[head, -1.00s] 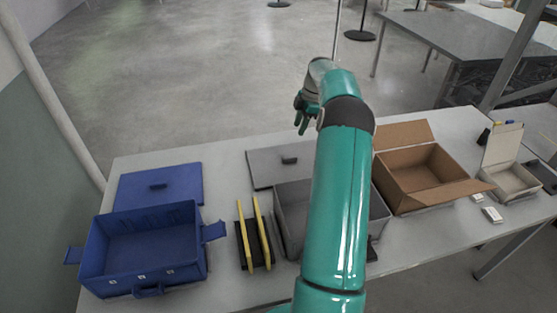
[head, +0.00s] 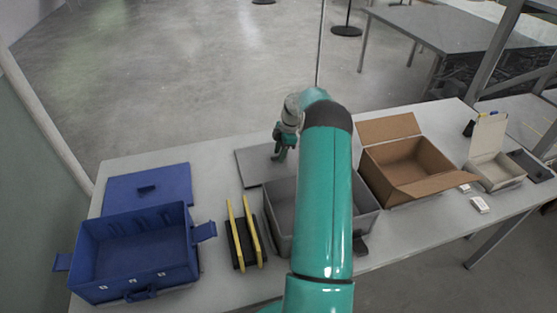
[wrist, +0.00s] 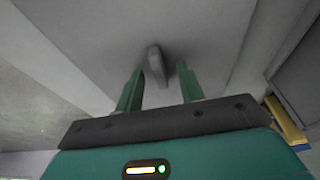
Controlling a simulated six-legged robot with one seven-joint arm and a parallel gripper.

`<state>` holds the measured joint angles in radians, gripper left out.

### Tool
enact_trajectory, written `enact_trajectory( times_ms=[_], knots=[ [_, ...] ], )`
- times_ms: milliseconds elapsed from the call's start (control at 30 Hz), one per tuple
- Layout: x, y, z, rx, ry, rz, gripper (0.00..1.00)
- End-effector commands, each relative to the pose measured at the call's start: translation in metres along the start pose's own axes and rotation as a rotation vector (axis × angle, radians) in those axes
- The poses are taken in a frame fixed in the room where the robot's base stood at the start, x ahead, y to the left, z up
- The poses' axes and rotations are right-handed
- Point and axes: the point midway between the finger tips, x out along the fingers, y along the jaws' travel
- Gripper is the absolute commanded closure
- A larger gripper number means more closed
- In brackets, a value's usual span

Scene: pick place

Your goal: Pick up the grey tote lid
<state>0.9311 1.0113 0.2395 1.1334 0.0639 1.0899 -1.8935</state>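The grey tote lid (head: 254,168) lies flat on the table behind the grey tote (head: 279,209). In the wrist view the lid (wrist: 210,50) fills the middle, with its grey handle (wrist: 157,64) standing up from it. My gripper (head: 281,154) is over the lid in the head view and hides the handle there. In the wrist view my gripper (wrist: 158,82) is open, with one green finger on each side of the handle and a gap to each. My arm hides part of the lid and the tote.
A blue tote (head: 140,250) and blue lid (head: 150,188) are on the left. A black rack with yellow panels (head: 244,235) stands left of the grey tote. An open cardboard box (head: 408,170) stands right of my arm. Small boxes lie at far right.

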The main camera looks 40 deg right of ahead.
Motion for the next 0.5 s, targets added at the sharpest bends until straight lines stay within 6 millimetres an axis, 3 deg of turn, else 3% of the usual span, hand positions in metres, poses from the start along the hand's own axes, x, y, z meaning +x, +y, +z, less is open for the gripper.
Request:
enact_trajectory(
  times_ms=[267, 500],
  knots=[
    [0.0058, 0.0006, 0.0, 0.0, 0.0, 0.0, 0.62],
    [0.0056, 0.0005, 0.0, 0.0, 0.0, 0.0, 1.0]
  ],
)
